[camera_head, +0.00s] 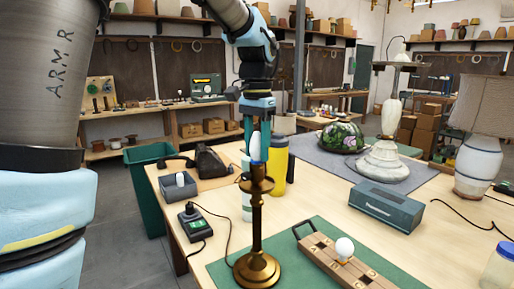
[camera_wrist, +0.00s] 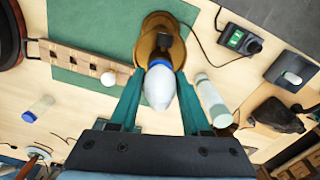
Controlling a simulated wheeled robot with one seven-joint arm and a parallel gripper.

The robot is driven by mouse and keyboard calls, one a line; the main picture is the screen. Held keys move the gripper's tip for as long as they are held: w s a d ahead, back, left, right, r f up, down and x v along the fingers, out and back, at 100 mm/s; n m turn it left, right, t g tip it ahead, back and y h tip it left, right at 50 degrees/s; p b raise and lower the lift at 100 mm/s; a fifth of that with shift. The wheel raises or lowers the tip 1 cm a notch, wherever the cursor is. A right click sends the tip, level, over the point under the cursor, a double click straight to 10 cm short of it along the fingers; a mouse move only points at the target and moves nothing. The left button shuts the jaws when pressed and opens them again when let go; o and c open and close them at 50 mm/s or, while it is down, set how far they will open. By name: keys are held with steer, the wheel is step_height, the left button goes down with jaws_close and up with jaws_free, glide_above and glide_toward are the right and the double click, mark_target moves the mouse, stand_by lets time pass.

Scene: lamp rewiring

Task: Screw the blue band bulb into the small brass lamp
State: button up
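My gripper (camera_head: 256,132) reaches down from above. In the wrist view the teal fingers (camera_wrist: 160,82) are on both sides of the bulb (camera_wrist: 159,92) and appear closed on it. The brass lamp (camera_wrist: 158,30) lies beyond the band. How deep the bulb's base sits in the socket is hidden.
A wooden bulb rack (camera_head: 332,262) with a round white bulb (camera_head: 344,248) lies right of the lamp on the green mat (camera_head: 300,232). A yellow bottle (camera_head: 277,168) stands close behind. A tester (camera_head: 194,222), blue-grey box (camera_head: 386,206) and white table lamp (camera_head: 382,160) are further off.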

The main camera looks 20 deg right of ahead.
jaws_close()
steer(key=m, duration=0.4)
steer(key=shift+m, duration=0.3)
steer(key=m, duration=0.3)
steer(key=shift+m, duration=0.3)
steer(key=shift+m, duration=0.3)
steer(key=m, duration=0.9)
steer(key=shift+f, duration=0.1)
steer(key=o, duration=0.5)
jaws_free()
steer(key=shift+o, duration=0.2)
